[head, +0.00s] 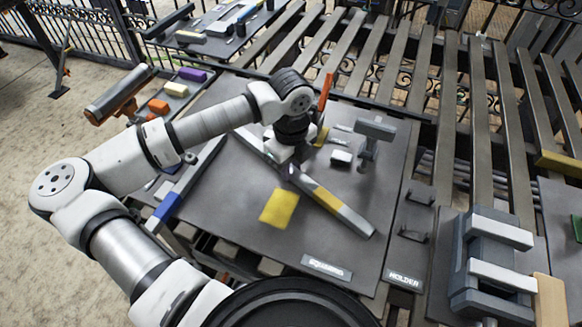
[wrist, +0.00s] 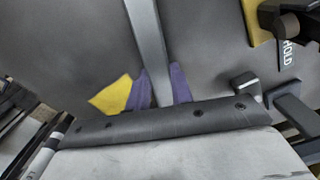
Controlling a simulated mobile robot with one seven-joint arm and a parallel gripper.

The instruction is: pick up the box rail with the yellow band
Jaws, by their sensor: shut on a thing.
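The grey box rail with the yellow band (head: 328,199) runs diagonally over the middle of the dark board in the head view. My gripper (head: 290,168) is shut on this rail, up and left of its yellow band. In the wrist view the grey rail (wrist: 148,40) runs upward from between the purple fingertips of my gripper (wrist: 162,88). The band does not show clearly on the rail there. My wrist hides part of the rail in the head view. I cannot tell whether the rail is clear of the board.
A yellow flat piece (head: 279,207) lies left of the rail. A rail with a blue end (head: 167,206) lies at the board's left. A grey T-shaped stand (head: 375,132) rises at the upper right. The holder plate (head: 408,225) and a grey clamp-like block (head: 490,265) are further right.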

